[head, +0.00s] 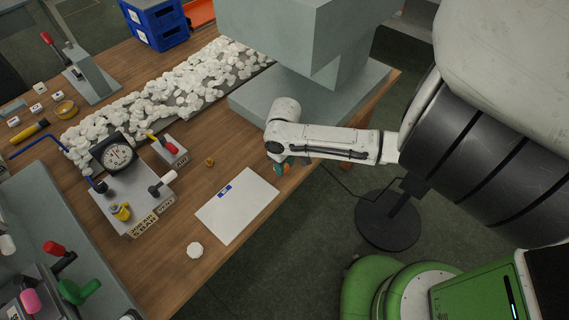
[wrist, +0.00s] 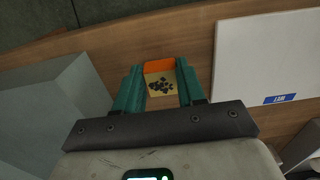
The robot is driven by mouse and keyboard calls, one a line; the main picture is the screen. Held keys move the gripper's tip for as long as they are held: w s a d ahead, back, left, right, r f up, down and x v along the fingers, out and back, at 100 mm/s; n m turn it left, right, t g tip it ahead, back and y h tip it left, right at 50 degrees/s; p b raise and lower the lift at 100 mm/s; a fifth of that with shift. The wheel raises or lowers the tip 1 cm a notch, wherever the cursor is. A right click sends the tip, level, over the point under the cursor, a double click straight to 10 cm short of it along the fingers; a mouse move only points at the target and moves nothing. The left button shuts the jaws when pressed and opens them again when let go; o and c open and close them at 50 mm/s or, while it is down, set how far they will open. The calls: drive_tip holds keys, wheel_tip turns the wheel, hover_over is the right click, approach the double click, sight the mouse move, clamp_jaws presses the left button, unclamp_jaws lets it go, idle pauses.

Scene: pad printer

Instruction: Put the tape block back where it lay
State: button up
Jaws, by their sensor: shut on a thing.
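The tape block (wrist: 160,84) shows in the wrist view between the two green fingers of my gripper (wrist: 160,72). It has a pale yellow face with a cluster of dark specks and an orange end. My gripper is shut on it. I cannot tell whether the block touches the table.
A white sheet (head: 237,206) with a blue label lies beside my gripper. The grey machine base (head: 250,103) stands behind it. A dial gauge unit (head: 131,195), a small switch box (head: 170,152) and a heap of white pieces (head: 160,100) are further left. Bare wood surrounds the sheet.

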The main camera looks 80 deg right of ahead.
drive_tip(key=o, duration=1.1)
drive_tip(key=shift+f, duration=0.1)
